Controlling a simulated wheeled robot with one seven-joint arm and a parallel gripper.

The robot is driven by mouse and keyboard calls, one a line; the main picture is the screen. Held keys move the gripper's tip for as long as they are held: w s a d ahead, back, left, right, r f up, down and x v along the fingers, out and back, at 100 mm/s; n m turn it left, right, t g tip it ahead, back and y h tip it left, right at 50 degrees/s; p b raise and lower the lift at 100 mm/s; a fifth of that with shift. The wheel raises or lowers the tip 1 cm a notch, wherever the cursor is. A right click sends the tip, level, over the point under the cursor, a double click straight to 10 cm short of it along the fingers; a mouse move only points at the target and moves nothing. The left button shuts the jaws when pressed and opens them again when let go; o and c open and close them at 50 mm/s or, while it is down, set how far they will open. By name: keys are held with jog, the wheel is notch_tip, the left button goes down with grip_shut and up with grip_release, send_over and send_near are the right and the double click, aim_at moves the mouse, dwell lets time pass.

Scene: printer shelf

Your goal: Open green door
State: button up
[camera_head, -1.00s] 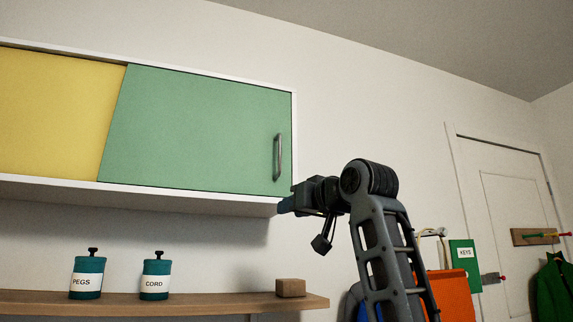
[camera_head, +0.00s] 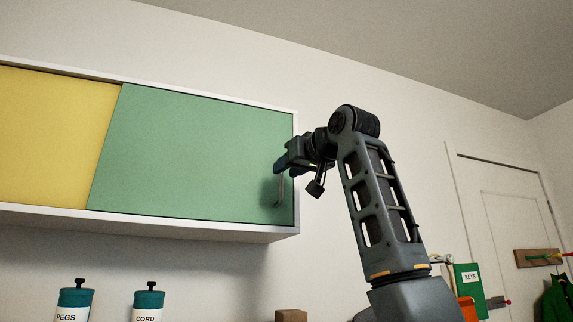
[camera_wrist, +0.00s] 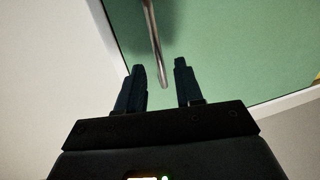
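The green door (camera_head: 190,150) is a sliding-style panel on the right half of a white wall cabinet, and it is closed. Its vertical metal handle (camera_head: 281,188) is near the door's right edge, its upper part hidden behind my gripper (camera_head: 281,165). In the wrist view the handle (camera_wrist: 154,45) runs down from the top edge, its free end near the gap between the two dark fingers. My gripper (camera_wrist: 160,75) is open there, with green door (camera_wrist: 235,45) behind it.
A yellow door (camera_head: 55,140) fills the cabinet's left half. Below are the PEGS jar (camera_head: 74,305), the CORD jar (camera_head: 148,305) and a small wooden block (camera_head: 291,315). A white room door (camera_head: 500,210) and a green KEYS box (camera_head: 467,285) are at right.

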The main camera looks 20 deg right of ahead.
jog(key=shift+w+a, duration=0.15)
jog(key=shift+w, duration=0.5)
grip_shut()
dwell(1.0)
